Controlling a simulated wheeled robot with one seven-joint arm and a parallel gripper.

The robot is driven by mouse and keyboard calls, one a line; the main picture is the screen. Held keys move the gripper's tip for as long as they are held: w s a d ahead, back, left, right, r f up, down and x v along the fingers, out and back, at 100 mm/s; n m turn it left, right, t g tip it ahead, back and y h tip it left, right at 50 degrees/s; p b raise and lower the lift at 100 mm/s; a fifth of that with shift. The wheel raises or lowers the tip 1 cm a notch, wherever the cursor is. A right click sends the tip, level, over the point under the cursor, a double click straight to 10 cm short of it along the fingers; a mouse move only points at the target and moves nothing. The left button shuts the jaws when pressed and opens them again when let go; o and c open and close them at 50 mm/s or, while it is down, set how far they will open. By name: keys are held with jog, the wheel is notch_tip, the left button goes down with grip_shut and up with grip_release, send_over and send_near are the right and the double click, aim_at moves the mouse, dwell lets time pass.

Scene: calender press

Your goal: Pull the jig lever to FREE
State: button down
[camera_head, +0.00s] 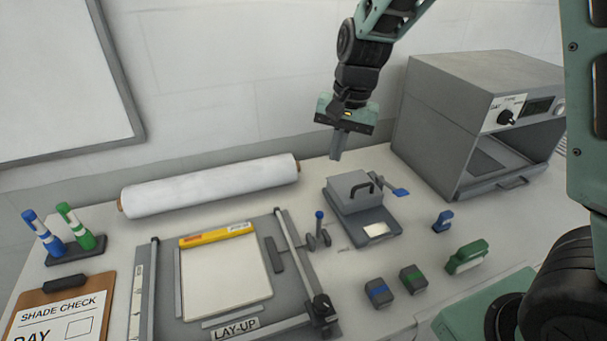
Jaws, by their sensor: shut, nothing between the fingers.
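A grey lay-up jig (160,318) lies on the bench with a pale sheet and a yellow strip on it. A small lever with a blue knob (319,215) stands upright beside the jig's right rail. A black knob or clamp (323,303) sits at the jig's front right corner. I cannot read any FREE mark, so I cannot tell which part it belongs to. My gripper (337,156) is shut and empty. It points down above the back of the bench, behind the blue-knobbed lever and apart from it.
A grey box press (352,187) with a black handle and blue side lever (400,191) stands right of the jig. A large grey oven (430,105) is behind right. A white roll (210,183) lies at the back. Small blocks (378,291) sit at the front.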

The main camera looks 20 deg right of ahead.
jog(key=p, duration=0.3)
send_over(319, 228)
jog(key=w+d, duration=0.2)
notch_tip(319, 228, down, 11)
jog(key=shift+w+r, duration=0.15)
